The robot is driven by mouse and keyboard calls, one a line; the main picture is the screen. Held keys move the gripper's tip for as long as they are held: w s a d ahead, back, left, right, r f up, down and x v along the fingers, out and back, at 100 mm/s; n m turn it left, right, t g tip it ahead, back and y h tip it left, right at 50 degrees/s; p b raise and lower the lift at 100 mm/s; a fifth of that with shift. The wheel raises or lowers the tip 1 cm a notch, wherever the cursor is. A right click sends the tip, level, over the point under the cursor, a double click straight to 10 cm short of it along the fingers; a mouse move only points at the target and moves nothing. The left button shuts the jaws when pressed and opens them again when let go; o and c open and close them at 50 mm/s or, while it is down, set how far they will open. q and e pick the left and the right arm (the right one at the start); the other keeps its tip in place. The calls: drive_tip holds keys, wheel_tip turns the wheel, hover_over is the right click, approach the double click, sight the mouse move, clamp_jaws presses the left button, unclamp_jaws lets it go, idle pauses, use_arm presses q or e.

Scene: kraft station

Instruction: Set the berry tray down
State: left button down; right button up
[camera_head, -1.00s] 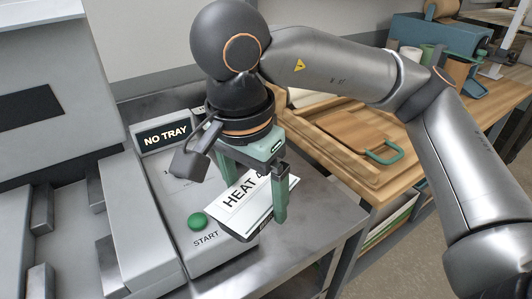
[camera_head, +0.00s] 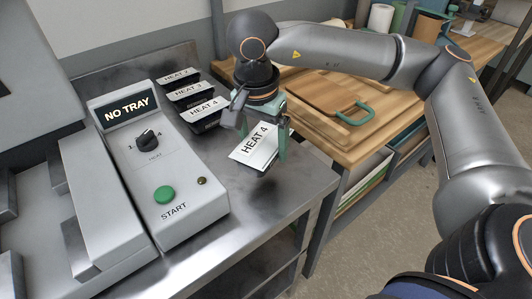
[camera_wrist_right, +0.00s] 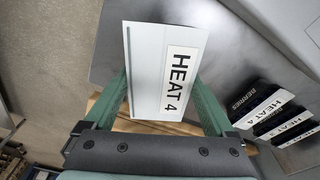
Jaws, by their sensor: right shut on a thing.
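A tray with a white top labelled HEAT 4 (camera_head: 254,146) is held in my right gripper (camera_head: 264,140), above the steel bench near its right edge. In the right wrist view the same tray (camera_wrist_right: 150,75) lies between the two green fingers of my right gripper (camera_wrist_right: 163,88), which is shut on it. Its white top hides its underside and any side lettering, so I cannot tell whether it is the berry tray. A dark tray at the back (camera_head: 206,117), also labelled HEAT 4, shows BERRIES on its side in the wrist view (camera_wrist_right: 247,105). My left gripper is out of view.
Trays labelled HEAT 3 (camera_head: 190,92) and HEAT 2 (camera_head: 177,76) stand behind the dark HEAT 4 tray. The machine (camera_head: 185,190) at left reads NO TRAY. The steel bench (camera_head: 245,207) is clear in front. A wooden board (camera_head: 325,98) lies at right.

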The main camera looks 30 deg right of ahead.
drive_tip(key=shift+w+d+f, duration=0.35)
drive_tip(key=shift+d+f, duration=0.15)
drive_tip(key=shift+f, duration=0.15)
drive_tip(key=f, duration=0.4)
drive_tip(key=shift+w+d, duration=0.25)
drive_tip(key=shift+d, duration=0.1)
drive_tip(key=shift+f, duration=0.15)
drive_tip(key=shift+f, duration=0.15)
drive_tip(key=o, duration=1.2)
